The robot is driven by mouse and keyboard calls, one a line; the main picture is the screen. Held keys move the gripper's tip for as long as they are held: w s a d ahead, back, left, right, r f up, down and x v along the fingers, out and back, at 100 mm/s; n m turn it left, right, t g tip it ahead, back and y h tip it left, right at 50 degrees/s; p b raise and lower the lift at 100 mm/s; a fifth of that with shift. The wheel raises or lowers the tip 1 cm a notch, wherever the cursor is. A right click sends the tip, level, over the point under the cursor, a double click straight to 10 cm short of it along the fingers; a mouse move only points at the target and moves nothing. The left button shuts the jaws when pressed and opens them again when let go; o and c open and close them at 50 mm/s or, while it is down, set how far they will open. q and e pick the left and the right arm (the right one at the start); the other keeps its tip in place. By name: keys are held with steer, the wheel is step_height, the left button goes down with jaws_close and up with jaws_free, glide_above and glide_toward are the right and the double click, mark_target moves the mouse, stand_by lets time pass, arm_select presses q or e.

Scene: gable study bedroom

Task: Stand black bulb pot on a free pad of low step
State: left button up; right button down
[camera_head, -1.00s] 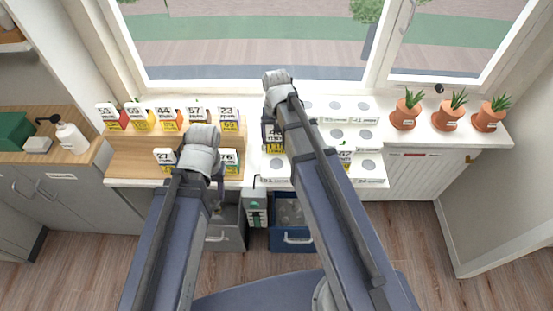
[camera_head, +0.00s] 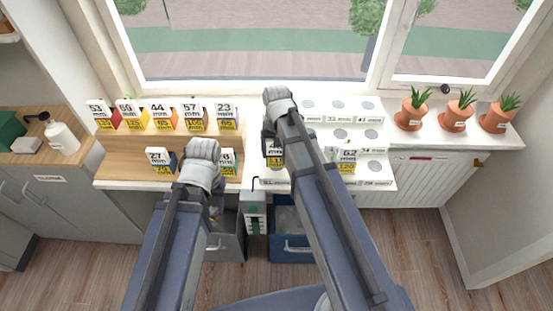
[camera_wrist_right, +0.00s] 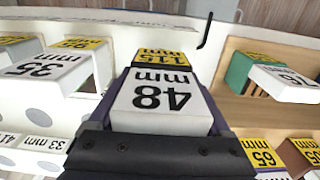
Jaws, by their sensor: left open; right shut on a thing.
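My right gripper (camera_wrist_right: 150,130) is shut on a box-shaped pot (camera_wrist_right: 160,100) with a white 48 mm label and a yellow 115 mm label. In the head view the pot (camera_head: 276,156) hangs by or over the left end of the low step (camera_head: 322,183) of the white stand; contact is unclear. A grey pad (camera_head: 375,168) at the step's right end is bare. My left gripper (camera_head: 200,183) is open over the wooden stand's front, its fingertips largely hidden.
The wooden stand (camera_head: 130,172) at left holds several labelled pots. A 62-labelled pot (camera_head: 347,158) stands on the low step; a 35-labelled one (camera_wrist_right: 50,70) shows in the wrist view. Upper white steps have bare pads (camera_head: 340,134). Several potted plants (camera_head: 411,110) stand right.

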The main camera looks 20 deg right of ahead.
steer(key=shift+f+b, duration=0.85)
steer(key=shift+f, duration=0.45)
steer(key=shift+f, duration=0.15)
jaws_free()
step_height(320, 180, up, 12)
steer(key=p, duration=1.2)
steer(key=shift+r, duration=0.25)
steer(key=s+a+n+h, duration=0.1)
steer(key=s+a+n, duration=0.6)
steer(key=s+a, duration=0.3)
steer(key=s, duration=0.4)
steer(key=shift+s+a, duration=0.15)
steer(key=shift+a, duration=0.1)
